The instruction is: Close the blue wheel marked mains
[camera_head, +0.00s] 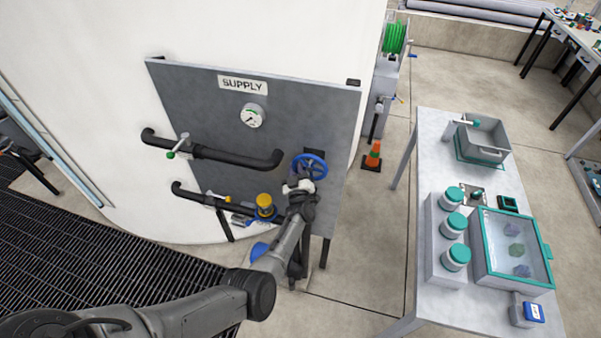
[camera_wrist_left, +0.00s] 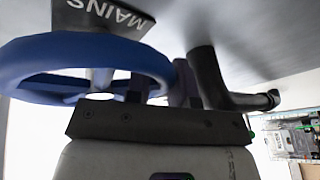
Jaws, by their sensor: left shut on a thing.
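The blue wheel (camera_head: 321,166) is mounted on the right side of the grey SUPPLY panel, near the end of the upper black pipe. In the left wrist view, the wheel's blue rim (camera_wrist_left: 62,48) fills the upper left, with a dark plate (camera_wrist_left: 80,18) reading MAINS behind it. My left gripper (camera_head: 302,181) is at the near lower edge of the wheel. In the left wrist view, my left gripper's fingers (camera_wrist_left: 180,84) are shut on the right part of the rim. The exact contact is partly hidden. My right gripper is in neither view.
The SUPPLY panel (camera_head: 221,92) carries a gauge (camera_head: 252,116), a green-handled valve (camera_head: 178,147) and a lower pipe with a yellow-topped fitting (camera_head: 265,203). An orange cone (camera_head: 374,154) stands right of the panel. A table (camera_head: 427,130) with a grey bin and jars is further right.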

